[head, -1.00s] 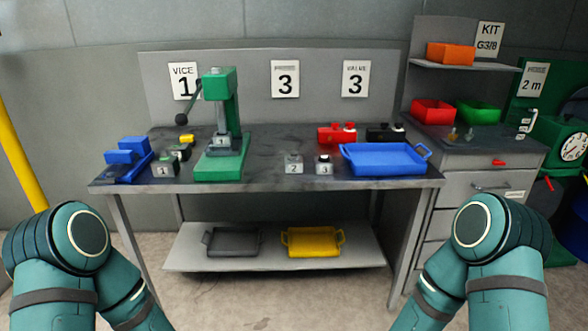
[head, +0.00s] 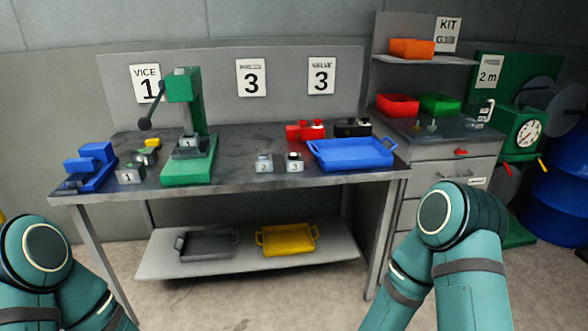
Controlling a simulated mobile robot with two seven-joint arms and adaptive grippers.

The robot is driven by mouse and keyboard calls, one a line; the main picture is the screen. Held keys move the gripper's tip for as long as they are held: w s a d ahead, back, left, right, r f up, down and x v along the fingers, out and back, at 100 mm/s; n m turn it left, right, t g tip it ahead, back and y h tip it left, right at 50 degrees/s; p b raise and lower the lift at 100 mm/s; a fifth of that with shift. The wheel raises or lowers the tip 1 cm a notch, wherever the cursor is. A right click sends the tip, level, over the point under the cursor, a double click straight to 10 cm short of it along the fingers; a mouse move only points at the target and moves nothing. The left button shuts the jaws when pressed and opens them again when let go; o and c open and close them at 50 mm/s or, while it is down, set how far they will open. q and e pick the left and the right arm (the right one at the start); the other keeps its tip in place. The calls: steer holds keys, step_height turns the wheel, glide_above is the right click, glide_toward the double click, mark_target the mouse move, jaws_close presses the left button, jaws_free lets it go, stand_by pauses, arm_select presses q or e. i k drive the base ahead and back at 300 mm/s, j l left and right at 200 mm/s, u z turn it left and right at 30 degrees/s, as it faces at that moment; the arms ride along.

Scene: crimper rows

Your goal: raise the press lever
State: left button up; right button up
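The green press (head: 187,130) stands on the left half of the workbench. Its dark lever (head: 153,110) comes off the left side of the press head and slants down to the left, ending in a round black knob (head: 145,124). A grey block marked 1 (head: 188,147) sits on the press under the head. My two teal arms show at the lower left and lower right, in front of the bench and apart from the press. Neither of my grippers is in view.
A blue vice (head: 92,165) and small marked blocks (head: 130,175) stand left of the press. Blocks marked 2 (head: 264,163) and 3 (head: 293,163) and a blue tray (head: 350,154) are to the right. A drawer cabinet (head: 450,158) adjoins the bench. Floor in front is clear.

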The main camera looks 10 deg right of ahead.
mark_target(145, 124)
steer(key=l+u, duration=0.2)
steer(key=u, duration=0.25)
steer(key=i+l+u, duration=0.1)
steer(key=l+u, duration=0.15)
steer(key=u, duration=0.15)
steer(key=l+u, duration=0.25)
steer(key=u, duration=0.2)
steer(key=k+l+u, duration=0.2)
steer(key=l, duration=0.25)
steer(key=l+u, duration=0.25)
steer(key=l, duration=0.25)
steer(key=k+l, duration=0.1)
steer(key=l, duration=0.2)
steer(key=k+l+u, duration=0.15)
steer(key=l, duration=0.5)
steer(key=k+l, duration=0.15)
steer(key=l, duration=0.25)
steer(key=k+l, duration=0.15)
steer(key=l, duration=0.25)
steer(key=k+l+u, duration=0.1)
steer(key=l, duration=0.35)
steer(key=k+l, duration=0.25)
steer(key=l, duration=0.15)
steer(key=i+j+u, duration=0.15)
steer(key=i, duration=0.6)
steer(key=i+j+u, duration=0.15)
steer(key=i, duration=0.6)
